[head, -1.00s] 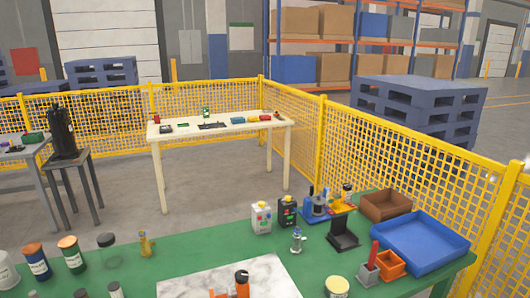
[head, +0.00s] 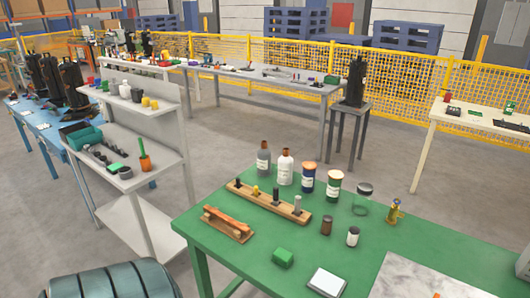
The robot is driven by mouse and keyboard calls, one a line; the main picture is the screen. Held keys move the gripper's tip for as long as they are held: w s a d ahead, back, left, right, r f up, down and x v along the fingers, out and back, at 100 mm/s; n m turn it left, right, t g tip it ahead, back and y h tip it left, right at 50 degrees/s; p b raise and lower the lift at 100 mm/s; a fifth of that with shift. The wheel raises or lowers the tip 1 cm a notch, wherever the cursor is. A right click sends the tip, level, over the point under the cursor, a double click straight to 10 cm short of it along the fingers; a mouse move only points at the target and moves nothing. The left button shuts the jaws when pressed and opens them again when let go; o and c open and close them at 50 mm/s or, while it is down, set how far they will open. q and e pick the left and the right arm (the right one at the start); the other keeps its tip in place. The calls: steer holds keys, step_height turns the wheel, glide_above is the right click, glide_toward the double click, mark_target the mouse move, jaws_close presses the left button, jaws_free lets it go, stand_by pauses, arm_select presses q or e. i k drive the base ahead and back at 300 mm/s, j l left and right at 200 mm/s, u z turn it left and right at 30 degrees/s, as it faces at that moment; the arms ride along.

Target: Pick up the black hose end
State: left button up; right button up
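I cannot pick out a black hose end for certain in the head view. Several tall black objects stand about: one black upright object (head: 355,84) is on a grey stool, and others, such as this black unit (head: 72,84), stand on the blue table at the left. A teal rounded body with dark bands (head: 110,283) is cut off by the bottom left edge; no hose end shows on it. Neither of my grippers is in view.
Grey floor lies between. Yellow fencing (head: 420,75) runs behind.

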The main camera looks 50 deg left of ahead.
mark_target(276, 200)
steer(key=k+u, duration=0.1)
steer(key=u, duration=1.45)
